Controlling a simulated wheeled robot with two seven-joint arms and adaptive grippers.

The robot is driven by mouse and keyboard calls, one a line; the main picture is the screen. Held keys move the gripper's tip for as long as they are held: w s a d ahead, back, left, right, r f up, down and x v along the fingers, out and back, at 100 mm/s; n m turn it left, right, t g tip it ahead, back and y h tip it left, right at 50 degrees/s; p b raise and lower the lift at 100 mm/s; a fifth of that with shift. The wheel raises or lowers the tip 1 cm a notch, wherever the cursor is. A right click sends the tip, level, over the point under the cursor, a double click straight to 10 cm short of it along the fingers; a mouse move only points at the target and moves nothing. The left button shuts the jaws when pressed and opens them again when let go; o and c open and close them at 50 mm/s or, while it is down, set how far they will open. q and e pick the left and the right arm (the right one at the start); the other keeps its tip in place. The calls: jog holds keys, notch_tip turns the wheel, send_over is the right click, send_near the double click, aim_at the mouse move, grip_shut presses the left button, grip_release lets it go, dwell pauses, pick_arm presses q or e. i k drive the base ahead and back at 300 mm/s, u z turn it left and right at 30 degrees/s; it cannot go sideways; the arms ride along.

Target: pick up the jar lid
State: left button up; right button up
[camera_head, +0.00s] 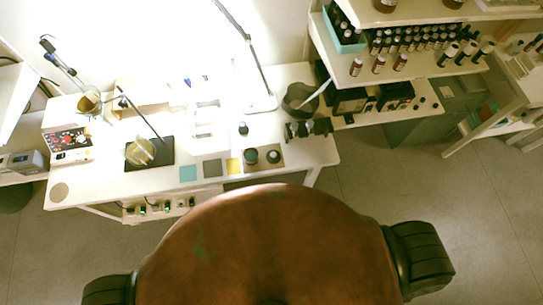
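Two small round dark items sit side by side on a brownish tray (262,168) near the table's front right. The right round item (273,156) has a dark rim and a paler middle. They are too small to tell which, if either, is the jar lid. Neither of my grippers is in view.
A large brown padded chair (270,240) with black armrests fills the front, before the white table (110,190). A dark stand with a glass flask (140,152), a lamp (262,103) and a dark pot (300,100) stand on the table. Bottle shelves (430,62) are at right.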

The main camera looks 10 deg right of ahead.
aim_at(273, 157)
jog(key=k, duration=1.3)
jog(key=u, duration=0.25)
jog(key=i, duration=0.8)
jog(key=u, duration=0.2)
